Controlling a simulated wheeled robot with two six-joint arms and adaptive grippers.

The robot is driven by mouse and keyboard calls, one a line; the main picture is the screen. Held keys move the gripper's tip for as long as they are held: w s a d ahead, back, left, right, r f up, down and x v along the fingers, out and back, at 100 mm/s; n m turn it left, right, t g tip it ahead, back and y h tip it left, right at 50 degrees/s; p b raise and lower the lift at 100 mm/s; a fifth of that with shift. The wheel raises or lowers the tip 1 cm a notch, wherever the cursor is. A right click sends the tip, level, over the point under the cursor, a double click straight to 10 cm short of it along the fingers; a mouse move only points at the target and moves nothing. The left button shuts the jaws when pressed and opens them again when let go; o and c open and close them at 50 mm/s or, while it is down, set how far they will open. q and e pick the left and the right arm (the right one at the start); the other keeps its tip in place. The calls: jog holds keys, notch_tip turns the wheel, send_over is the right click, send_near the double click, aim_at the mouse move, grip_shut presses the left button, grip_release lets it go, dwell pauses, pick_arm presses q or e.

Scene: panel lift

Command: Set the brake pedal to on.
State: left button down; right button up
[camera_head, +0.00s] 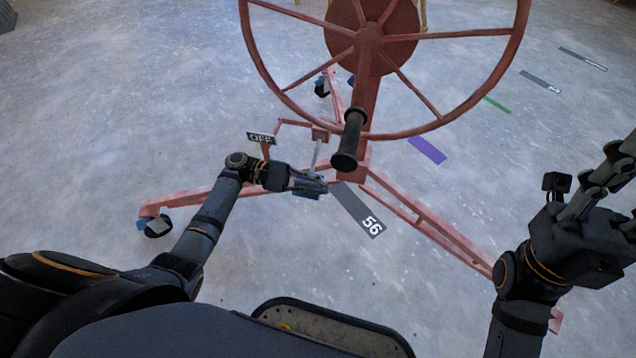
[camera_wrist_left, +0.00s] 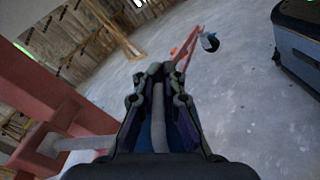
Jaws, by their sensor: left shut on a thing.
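The red panel lift stands ahead, with a large spoked wheel (camera_head: 370,134) and a black handle (camera_head: 349,140). A thin pale grey pedal lever (camera_head: 316,154) comes down from a red bracket beside the column, left of it. A sign reading OFF (camera_head: 262,138) shows to its left. My left gripper (camera_head: 314,186) is shut at the lever's lower end. In the left wrist view a grey rod (camera_wrist_left: 158,115) lies between its fingers; the gripped end is partly hidden. My right gripper (camera_head: 606,178) is raised at the right edge, away from the lift, with its fingertips partly cut off.
A red leg (camera_head: 190,196) with a caster (camera_head: 156,226) runs left, near my left forearm. Another red leg (camera_head: 430,228) runs right. A grey floor strip marked 56 (camera_head: 358,210) lies beside my left gripper. The grey floor at left is clear.

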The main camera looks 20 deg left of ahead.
pick_arm(q)
jog(key=shift+w, duration=0.15)
jog(key=c, duration=1.4)
grip_release()
jog(key=shift+a, duration=0.1)
jog(key=shift+c, duration=0.2)
jog(key=a, duration=1.2)
jog(key=shift+s, duration=0.25)
